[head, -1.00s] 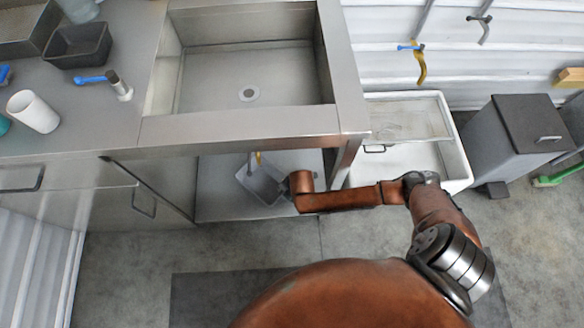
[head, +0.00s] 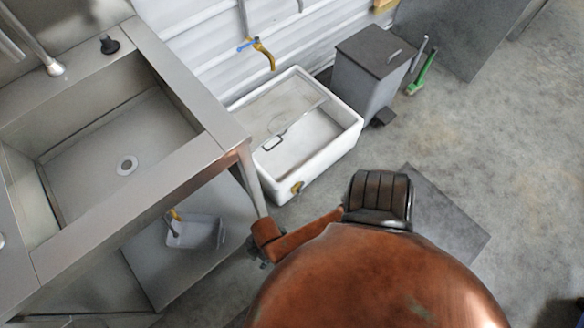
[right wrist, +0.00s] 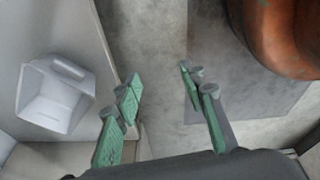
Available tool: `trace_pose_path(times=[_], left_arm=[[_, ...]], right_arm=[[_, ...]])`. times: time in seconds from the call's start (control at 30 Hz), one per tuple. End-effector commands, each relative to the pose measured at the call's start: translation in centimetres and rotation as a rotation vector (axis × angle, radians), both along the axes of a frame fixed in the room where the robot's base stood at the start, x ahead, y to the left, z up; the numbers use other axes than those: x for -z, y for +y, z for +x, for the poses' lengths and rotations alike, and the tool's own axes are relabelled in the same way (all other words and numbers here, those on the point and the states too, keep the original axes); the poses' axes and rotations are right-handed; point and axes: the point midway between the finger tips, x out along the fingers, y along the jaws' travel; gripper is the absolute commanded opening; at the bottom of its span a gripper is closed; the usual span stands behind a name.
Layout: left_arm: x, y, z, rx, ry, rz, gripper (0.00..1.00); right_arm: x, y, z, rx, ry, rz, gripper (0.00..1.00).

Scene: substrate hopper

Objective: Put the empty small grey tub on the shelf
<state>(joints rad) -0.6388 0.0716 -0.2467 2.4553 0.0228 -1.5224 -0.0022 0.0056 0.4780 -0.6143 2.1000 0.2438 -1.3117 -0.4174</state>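The small grey tub (head: 204,234) sits on the low shelf (head: 160,268) under the sink, beside a yellow-handled fitting. It also shows at the left of the right wrist view (right wrist: 62,98), pale grey. My right gripper (right wrist: 160,84) is open, its green-padded fingers apart with nothing between them. It is to the right of the tub and apart from it, with concrete floor beyond the fingers. In the head view its fingers are mostly hidden below the arm's end near the sink leg. My left gripper is out of view.
The steel sink (head: 185,165) stands above the low shelf, with a leg (head: 250,180) at its front right corner. A white basin (head: 352,132) and a grey pedal bin (head: 365,85) stand to the right.

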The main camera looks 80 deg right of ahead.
Motion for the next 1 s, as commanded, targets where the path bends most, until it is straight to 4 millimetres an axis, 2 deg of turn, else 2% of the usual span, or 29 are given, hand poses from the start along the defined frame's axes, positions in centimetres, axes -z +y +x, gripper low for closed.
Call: trace_pose_path(times=[0.03, 0.13, 0.3, 0.4, 0.5, 0.63, 1.0], left_arm=[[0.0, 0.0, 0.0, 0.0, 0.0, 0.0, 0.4], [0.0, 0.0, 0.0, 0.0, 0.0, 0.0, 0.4], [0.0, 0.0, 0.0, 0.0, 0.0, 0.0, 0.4], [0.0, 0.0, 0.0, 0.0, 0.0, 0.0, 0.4], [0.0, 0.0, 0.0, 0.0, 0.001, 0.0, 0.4], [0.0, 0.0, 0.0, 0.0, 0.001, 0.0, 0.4], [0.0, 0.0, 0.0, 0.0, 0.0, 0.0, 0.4]], right_arm=[[-0.5, 0.0, -2.6, 0.114, 0.04, 0.032, 0.38], [-1.8, -1.5, -6.8, 0.353, 0.108, 0.058, 0.38], [-4.1, -5.9, -14.0, 0.746, 0.214, 0.038, 0.38], [-5.3, -8.2, -17.5, 0.918, 0.256, 0.006, 0.38], [-6.2, -9.9, -19.8, 1.028, 0.28, -0.022, 0.38], [-6.6, -10.8, -21.1, 1.084, 0.291, -0.038, 0.38], [-6.6, -10.8, -21.0, 1.083, 0.292, -0.039, 0.38]])
